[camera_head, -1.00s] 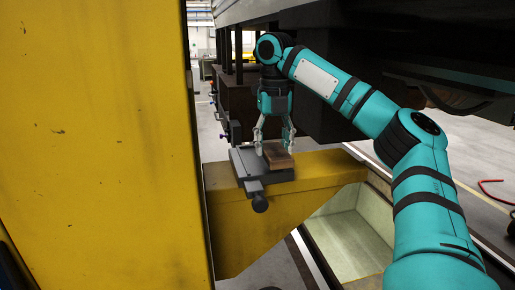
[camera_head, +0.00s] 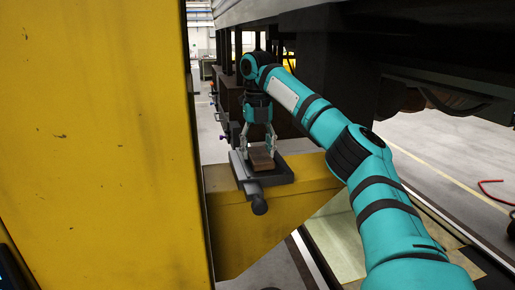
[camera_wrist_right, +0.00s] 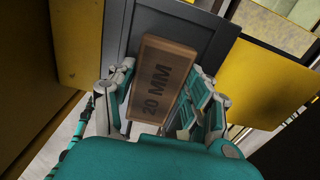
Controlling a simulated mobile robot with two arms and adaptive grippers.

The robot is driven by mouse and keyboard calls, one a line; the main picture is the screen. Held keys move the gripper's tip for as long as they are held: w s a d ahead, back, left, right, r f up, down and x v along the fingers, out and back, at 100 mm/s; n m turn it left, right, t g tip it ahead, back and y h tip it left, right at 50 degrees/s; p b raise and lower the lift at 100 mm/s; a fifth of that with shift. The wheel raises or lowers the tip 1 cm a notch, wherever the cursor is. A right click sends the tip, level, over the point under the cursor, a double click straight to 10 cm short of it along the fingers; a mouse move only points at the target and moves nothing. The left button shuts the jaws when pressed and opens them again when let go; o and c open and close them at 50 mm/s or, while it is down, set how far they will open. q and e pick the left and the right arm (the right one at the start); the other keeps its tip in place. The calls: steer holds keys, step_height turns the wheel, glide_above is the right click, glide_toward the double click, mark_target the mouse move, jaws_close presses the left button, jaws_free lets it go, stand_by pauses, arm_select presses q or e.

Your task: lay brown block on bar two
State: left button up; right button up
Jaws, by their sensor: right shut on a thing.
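The brown block (camera_head: 261,161), marked "20 MM", is between the fingers of my right gripper (camera_head: 258,148), which is shut on it. The block also shows in the right wrist view (camera_wrist_right: 160,85), with the fingers on both its long sides. It is over the dark grey plate (camera_head: 284,174) on top of the yellow bar (camera_head: 312,180). I cannot tell whether the block's underside touches the plate. My left gripper is not in view.
A large yellow column (camera_head: 100,140) fills the left side. The dark underside of the railcar (camera_head: 420,45) hangs over the right. A round dark knob (camera_head: 259,206) sticks out from the plate's near edge. A red hose (camera_head: 493,190) lies on the floor at right.

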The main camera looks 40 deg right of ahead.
mark_target(257, 151)
steer(key=shift+f, duration=0.1)
steer(key=o, duration=1.2)
steer(key=shift+c, duration=0.2)
steer(key=shift+r, duration=3.9)
